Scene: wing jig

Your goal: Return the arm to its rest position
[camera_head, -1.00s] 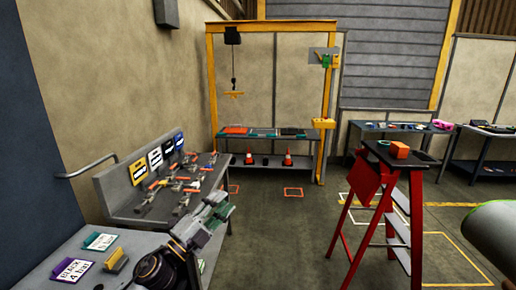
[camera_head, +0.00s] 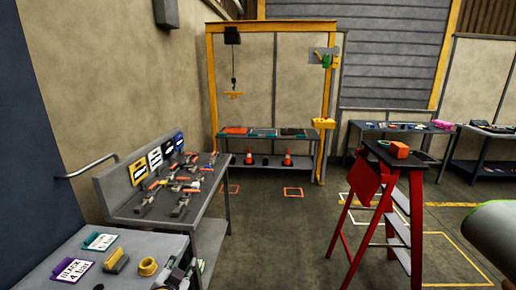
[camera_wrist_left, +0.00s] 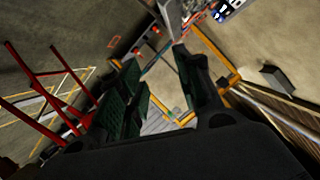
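My left gripper (camera_head: 180,272) shows only in part at the bottom edge of the head view, low beside the front corner of the near grey table (camera_head: 140,243). In the left wrist view my left gripper (camera_wrist_left: 160,92) has its two dark fingers apart, with nothing between them but the distant room. The wrist camera's picture is tilted. My right gripper is not in view.
A yellow ring (camera_head: 148,266), a yellow block (camera_head: 116,260) and label cards (camera_head: 73,270) are on the near table. A bench with clamps (camera_head: 178,187) stands behind. A red stepladder (camera_head: 385,215) is right. The floor between is clear.

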